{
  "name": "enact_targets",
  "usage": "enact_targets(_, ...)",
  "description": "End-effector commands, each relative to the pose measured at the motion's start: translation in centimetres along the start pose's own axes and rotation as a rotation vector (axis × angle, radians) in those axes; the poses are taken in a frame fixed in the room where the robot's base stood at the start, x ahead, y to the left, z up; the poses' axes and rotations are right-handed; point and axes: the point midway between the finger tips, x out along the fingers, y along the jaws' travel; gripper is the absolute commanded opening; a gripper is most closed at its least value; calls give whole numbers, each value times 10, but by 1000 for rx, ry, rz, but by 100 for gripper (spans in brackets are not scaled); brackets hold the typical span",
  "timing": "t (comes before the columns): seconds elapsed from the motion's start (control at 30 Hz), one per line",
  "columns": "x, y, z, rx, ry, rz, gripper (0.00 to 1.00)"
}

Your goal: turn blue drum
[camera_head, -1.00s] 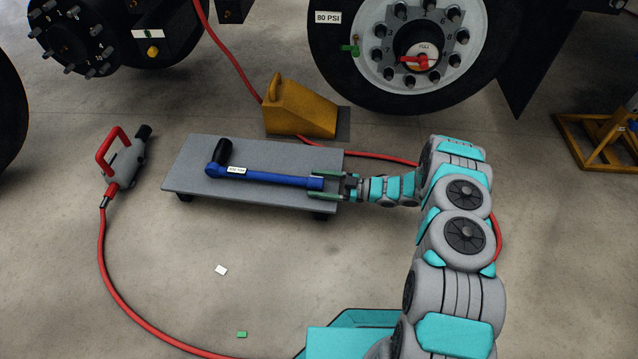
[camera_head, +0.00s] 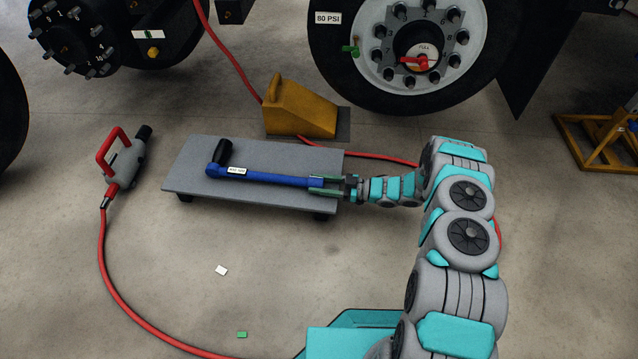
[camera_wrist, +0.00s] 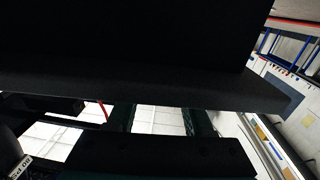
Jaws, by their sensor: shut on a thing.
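No blue drum shows in either view. The blue thing in view is a long bar tool (camera_head: 275,178) with a white label and a black upright grip (camera_head: 224,152) at its left end. It lies along a low grey platform (camera_head: 260,151). My gripper (camera_head: 317,184), with green fingers, reaches in from the right and is shut on the bar's right end. The wrist view is mostly filled by dark surfaces; the bar cannot be made out there.
A yellow wheel chock (camera_head: 300,106) stands behind the platform, near a large tyre (camera_head: 335,60). A grey tool with a red handle (camera_head: 124,164) stands at left on a red hose (camera_head: 104,255). A yellow stand (camera_head: 598,150) is at right. The front floor is mostly clear.

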Motion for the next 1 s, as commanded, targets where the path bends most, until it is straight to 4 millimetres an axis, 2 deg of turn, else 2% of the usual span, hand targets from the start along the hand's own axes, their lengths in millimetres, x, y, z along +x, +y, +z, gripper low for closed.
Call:
enact_targets(0.3,0,0,2,258,0,-4,0)
enact_targets(0.7,0,0,1,294,0,-5,0)
enact_targets(0.73,0,0,1,294,0,-5,55)
enact_targets(0.9,0,0,0,293,0,-5,74)
enact_targets(1.0,0,0,0,293,0,-5,82)
